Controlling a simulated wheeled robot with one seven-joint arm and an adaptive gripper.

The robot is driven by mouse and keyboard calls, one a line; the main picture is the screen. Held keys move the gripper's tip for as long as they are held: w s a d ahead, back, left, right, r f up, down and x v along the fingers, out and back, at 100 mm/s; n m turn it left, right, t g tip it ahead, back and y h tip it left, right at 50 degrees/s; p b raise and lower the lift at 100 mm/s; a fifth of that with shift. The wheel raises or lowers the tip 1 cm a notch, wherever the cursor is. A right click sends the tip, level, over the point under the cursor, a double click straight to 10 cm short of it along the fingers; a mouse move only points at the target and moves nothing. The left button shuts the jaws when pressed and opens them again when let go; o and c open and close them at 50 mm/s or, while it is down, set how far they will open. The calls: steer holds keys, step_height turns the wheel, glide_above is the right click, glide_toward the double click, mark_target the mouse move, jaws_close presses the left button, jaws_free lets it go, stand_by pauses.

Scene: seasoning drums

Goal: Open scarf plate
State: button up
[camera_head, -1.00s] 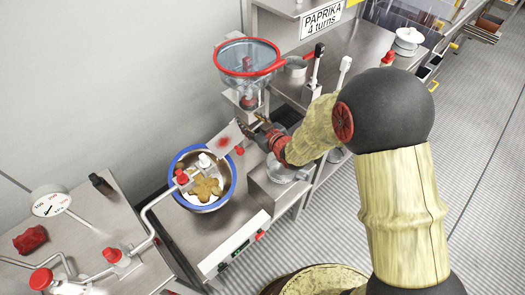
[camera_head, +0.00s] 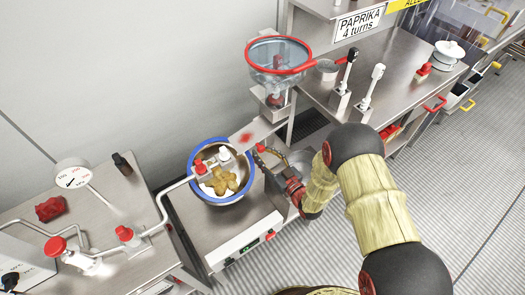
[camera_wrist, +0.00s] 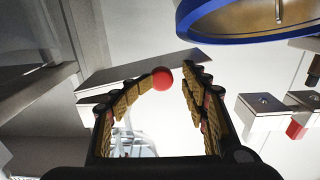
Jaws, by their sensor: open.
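The plate (camera_head: 260,134) is a flat grey strip with a red powder patch, jutting out under the red-rimmed clear hopper (camera_head: 280,62) beside the bowl. A red ball knob (camera_head: 261,148) sits at the plate's near edge. In the wrist view the knob (camera_wrist: 162,79) shows between the open fingertips of my gripper (camera_wrist: 170,80), in front of the plate's grey edge (camera_wrist: 120,75). In the head view my gripper (camera_head: 268,158) is beside the knob, partly overlapping it. Whether a finger touches the knob I cannot tell.
A blue-rimmed bowl (camera_head: 194,150) with brown and white contents stands on the scale left of my gripper; its rim (camera_wrist: 215,33) shows close in the wrist view. A bent pipe with red caps (camera_head: 175,190) reaches over it. Two dispensers (camera_head: 370,90) stand behind right.

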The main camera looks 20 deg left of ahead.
mark_target(261, 133)
steer(key=shift+x, duration=1.25)
steer(key=shift+s+a+r, duration=0.1)
steer(key=shift+c, duration=1)
steer(key=c, duration=0.7)
jaws_close()
steer(key=shift+r, duration=0.2)
